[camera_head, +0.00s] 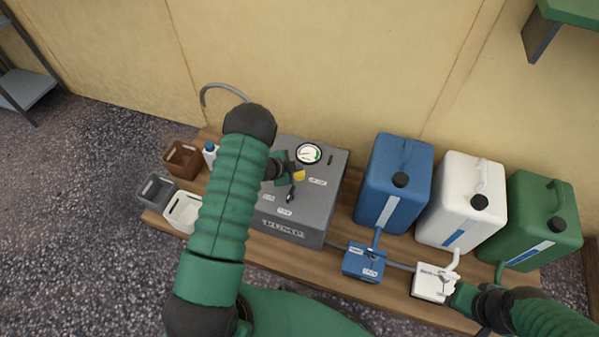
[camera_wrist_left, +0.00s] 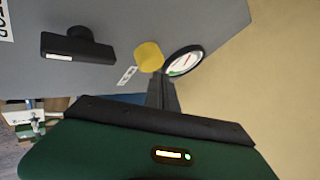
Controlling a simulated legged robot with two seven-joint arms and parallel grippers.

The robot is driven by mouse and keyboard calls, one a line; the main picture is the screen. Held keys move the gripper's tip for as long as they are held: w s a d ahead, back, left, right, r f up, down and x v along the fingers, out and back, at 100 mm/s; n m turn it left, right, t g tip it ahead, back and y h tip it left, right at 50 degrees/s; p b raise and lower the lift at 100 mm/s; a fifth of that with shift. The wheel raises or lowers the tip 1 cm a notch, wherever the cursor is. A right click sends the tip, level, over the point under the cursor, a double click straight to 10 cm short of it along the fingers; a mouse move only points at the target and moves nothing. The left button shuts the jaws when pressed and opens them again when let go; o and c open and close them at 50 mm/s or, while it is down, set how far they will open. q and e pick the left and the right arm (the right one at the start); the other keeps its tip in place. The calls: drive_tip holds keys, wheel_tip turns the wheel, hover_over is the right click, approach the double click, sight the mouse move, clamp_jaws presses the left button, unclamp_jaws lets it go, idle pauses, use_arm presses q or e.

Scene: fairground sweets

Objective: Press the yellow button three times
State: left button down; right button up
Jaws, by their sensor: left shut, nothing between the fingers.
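The yellow button (camera_head: 299,175) sits on the top panel of a grey machine (camera_head: 321,208), below a round gauge (camera_head: 309,153). In the left wrist view the yellow button (camera_wrist_left: 149,56) stands out from the panel beside the gauge (camera_wrist_left: 184,62). My left gripper (camera_head: 283,167) is shut and empty, right beside the button. Its dark fingers (camera_wrist_left: 161,94) point at the button's edge in the wrist view; I cannot tell whether they touch it. My right gripper (camera_head: 457,294) is low at the right by a white box (camera_head: 430,283); its fingers are unclear.
A black lever (camera_head: 291,193) is near the button; it also shows in the wrist view (camera_wrist_left: 78,46). Blue (camera_head: 394,182), white (camera_head: 460,200) and green (camera_head: 530,220) canisters stand to the right. A blue box (camera_head: 363,262) is in front. Small bins (camera_head: 183,159) stand at the left.

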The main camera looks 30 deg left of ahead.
use_arm(q)
drive_tip(key=shift+f+b, duration=0.55)
drive_tip(key=shift+f, duration=0.5)
idle(0.8)
idle(0.3)
drive_tip(key=shift+r+p, duration=1.2)
drive_tip(key=shift+r, duration=0.1)
drive_tip(key=shift+f, duration=0.15)
drive_tip(key=shift+f, duration=0.3)
